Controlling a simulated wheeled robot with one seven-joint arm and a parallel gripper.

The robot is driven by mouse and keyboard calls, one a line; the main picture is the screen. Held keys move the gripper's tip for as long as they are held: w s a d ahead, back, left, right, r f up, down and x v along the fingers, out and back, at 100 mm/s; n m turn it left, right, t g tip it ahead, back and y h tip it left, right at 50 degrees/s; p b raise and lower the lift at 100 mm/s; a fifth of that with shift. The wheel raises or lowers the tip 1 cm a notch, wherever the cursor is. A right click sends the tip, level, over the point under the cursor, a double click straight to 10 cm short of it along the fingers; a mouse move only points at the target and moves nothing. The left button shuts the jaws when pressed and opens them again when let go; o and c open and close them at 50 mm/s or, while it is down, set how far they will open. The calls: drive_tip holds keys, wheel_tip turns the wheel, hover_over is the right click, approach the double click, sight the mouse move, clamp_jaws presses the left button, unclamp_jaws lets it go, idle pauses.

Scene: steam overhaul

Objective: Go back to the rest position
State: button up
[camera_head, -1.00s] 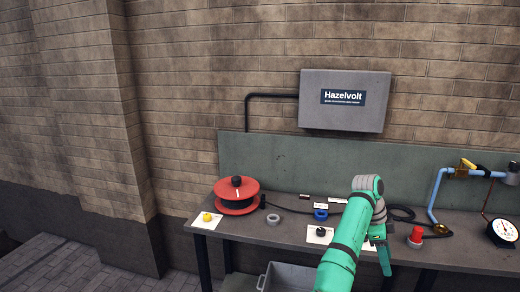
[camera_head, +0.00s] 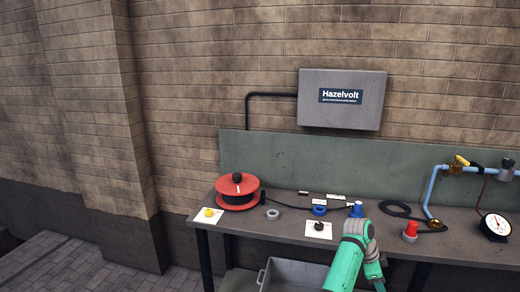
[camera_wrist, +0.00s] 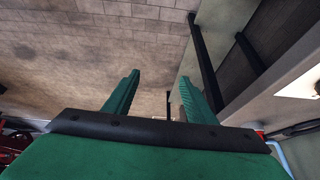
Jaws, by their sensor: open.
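My green arm shows at the bottom of the head view, in front of the workbench (camera_head: 270,238); the fingers of my gripper are hidden or cut off there. In the wrist view my gripper (camera_wrist: 160,95) has its two green fingers wide apart with nothing between them. Beyond the fingers are the paved floor (camera_wrist: 100,50) and dark bench legs at the right.
On the bench stand a red reel (camera_head: 237,200), a blue-capped item (camera_head: 356,210), a red-capped item (camera_head: 410,231), a black hose coil (camera_head: 398,208) and a gauge (camera_head: 497,226). A grey crate (camera_head: 290,276) sits below. The floor at left (camera_head: 70,265) is clear.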

drive_tip(key=s+a+f+n+t+h, duration=0.1)
drive_tip(key=s+a+f+n+t, duration=0.2)
drive_tip(key=f, duration=0.8)
drive_tip(key=s+f+n+t+h, duration=0.1)
drive_tip(key=s+f+n, duration=0.3)
drive_tip(key=f, duration=0.6)
drive_tip(key=s+a+f+n+t, duration=0.2)
drive_tip(key=s+a+f+n, duration=0.15)
drive_tip(key=s+a, duration=0.3)
drive_tip(key=s+a+f+n+t, duration=0.35)
drive_tip(key=s+a, duration=0.25)
drive_tip(key=s, duration=0.2)
drive_tip(key=s+a+r+n+t+y, duration=0.2)
drive_tip(key=s+a+r+n, duration=0.1)
drive_tip(key=s+a, duration=0.55)
drive_tip(key=s+a+r+n+t+y, duration=0.2)
drive_tip(key=s+a+r+y, duration=0.1)
drive_tip(key=s+a, duration=0.55)
drive_tip(key=s+a+r+n+t+y, duration=0.1)
drive_tip(key=s+a+r, duration=0.3)
drive_tip(key=r, duration=0.5)
drive_tip(key=s+a+r+n+t+y, duration=0.1)
drive_tip(key=s+a+r, duration=0.3)
drive_tip(key=s+r, duration=0.4)
drive_tip(key=shift+r+t, duration=0.35)
drive_tip(key=shift+r, duration=0.45)
